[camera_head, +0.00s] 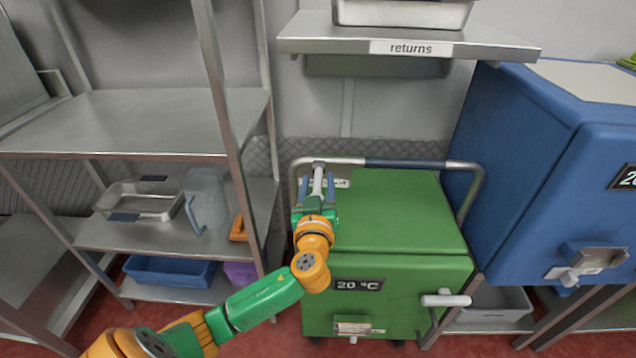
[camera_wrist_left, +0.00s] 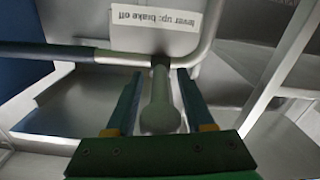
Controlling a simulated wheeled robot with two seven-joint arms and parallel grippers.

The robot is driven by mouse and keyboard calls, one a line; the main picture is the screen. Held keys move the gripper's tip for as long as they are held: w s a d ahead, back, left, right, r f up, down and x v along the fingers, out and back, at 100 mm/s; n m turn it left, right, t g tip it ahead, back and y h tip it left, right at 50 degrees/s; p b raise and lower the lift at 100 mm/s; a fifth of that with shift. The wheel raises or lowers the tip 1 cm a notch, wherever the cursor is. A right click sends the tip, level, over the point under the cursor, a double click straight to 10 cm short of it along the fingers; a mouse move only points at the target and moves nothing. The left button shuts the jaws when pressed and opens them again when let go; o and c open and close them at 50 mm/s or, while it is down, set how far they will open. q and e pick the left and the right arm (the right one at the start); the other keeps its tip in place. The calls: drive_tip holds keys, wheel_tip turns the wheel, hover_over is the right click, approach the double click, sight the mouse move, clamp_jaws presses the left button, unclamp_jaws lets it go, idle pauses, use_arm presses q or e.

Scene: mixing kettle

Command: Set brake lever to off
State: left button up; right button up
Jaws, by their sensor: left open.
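The brake lever (camera_head: 318,180) is a short grey bar with a rounded end, at the back left of the green wheeled box (camera_head: 405,215), by its tubular handle. My left gripper (camera_head: 317,189) is open, with one finger on each side of the lever. In the left wrist view the lever (camera_wrist_left: 160,112) lies between the two fingers of the gripper (camera_wrist_left: 159,78), with gaps on both sides. A label (camera_wrist_left: 157,17) reading "lever up: brake off" shows upside down beyond it. Whether the lever is up or down is hard to tell. My right gripper is out of view.
The push handle (camera_head: 400,163) arches around the back of the green box. A steel shelf rack (camera_head: 150,125) stands to the left, with a jug (camera_head: 207,195) and a tray. A blue box (camera_head: 525,160) stands close on the right. A returns shelf (camera_head: 340,33) hangs above.

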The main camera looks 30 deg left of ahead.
use_arm(q)
clamp_jaws()
idle(1.3)
